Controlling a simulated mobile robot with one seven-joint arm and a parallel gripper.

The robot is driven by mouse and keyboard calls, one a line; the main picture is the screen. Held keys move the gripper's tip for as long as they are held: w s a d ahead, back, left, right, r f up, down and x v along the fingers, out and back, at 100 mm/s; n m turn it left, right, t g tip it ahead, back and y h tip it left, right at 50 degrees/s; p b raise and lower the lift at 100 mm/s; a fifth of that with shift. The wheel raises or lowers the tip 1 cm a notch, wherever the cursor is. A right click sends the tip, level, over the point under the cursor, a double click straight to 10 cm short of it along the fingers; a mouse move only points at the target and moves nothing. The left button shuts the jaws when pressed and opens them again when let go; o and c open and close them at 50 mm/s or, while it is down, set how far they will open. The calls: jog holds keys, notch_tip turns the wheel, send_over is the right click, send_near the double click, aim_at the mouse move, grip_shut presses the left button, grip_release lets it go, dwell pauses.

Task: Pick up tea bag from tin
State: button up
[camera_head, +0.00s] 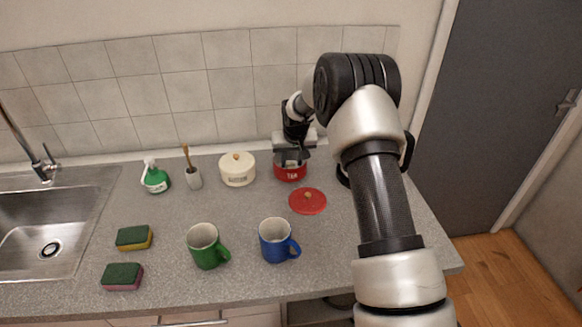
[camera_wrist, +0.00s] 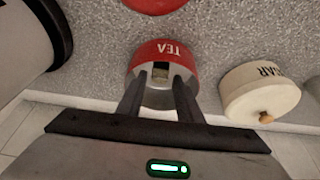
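The red tin (camera_head: 290,175), marked TEA, stands open near the back of the counter and also shows in the wrist view (camera_wrist: 165,49). A small pale brown and dark thing, likely the tea bag (camera_wrist: 161,71), shows inside it between my fingers. My gripper (camera_head: 292,155) points down at the tin's mouth. In the wrist view my gripper (camera_wrist: 160,77) is open, with its two fingertips apart over the tin and a gap around the bag. How deep the tips reach is hard to tell.
The red lid (camera_head: 307,201) lies in front of the tin. A cream sugar pot (camera_head: 238,170) stands close to its left. A blue mug (camera_head: 275,242) and a green mug (camera_head: 205,248) stand nearer the front. A large grey and black vessel (camera_wrist: 25,45) is partly hidden by my arm.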

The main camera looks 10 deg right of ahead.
jog(key=shift+x, duration=1.05)
jog(key=c, duration=0.8)
